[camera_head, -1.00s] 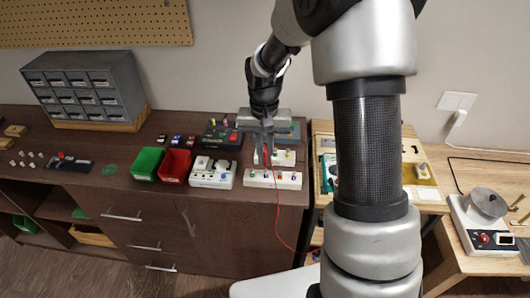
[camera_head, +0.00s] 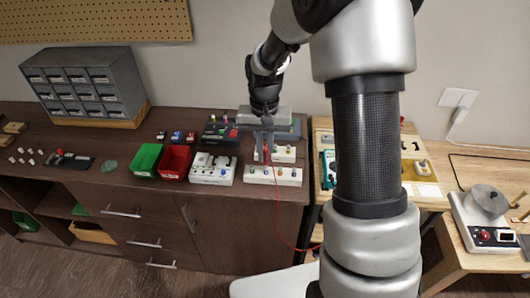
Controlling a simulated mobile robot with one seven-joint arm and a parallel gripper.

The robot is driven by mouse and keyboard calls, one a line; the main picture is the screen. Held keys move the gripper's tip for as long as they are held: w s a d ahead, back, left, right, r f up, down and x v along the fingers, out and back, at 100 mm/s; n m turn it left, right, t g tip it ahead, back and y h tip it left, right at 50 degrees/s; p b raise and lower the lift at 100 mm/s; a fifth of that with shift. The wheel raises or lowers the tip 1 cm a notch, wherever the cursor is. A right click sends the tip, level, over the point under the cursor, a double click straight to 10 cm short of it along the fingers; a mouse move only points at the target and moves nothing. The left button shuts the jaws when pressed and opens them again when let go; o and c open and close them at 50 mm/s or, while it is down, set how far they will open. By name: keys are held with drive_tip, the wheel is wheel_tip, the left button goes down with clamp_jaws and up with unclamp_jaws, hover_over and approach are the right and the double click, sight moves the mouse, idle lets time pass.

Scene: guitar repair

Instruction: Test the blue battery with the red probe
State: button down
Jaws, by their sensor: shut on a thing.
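My gripper (camera_head: 265,146) points down over the right part of the dark cabinet top, near the white blocks. It is shut on the red probe (camera_head: 267,156), which hangs below the fingers. A thin red lead runs from the probe down over the cabinet's front edge and curves right. A small blue piece (camera_head: 177,136), which looks like the blue battery, lies between a dark piece (camera_head: 161,135) and a red piece (camera_head: 191,137), well left of my gripper. The probe's tip is too small to tell whether it touches anything.
A green bin (camera_head: 146,160) and a red bin (camera_head: 175,162) stand at the front edge. White blocks (camera_head: 273,175) with coloured knobs and a black panel (camera_head: 218,134) crowd around my gripper. A grey drawer unit (camera_head: 85,85) stands at the back left.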

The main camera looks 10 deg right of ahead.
drive_tip(key=shift+f+b, duration=0.45)
drive_tip(key=shift+f, duration=0.2)
idle(2.5)
drive_tip(key=shift+r+p, duration=2.05)
drive_tip(key=shift+r, duration=1)
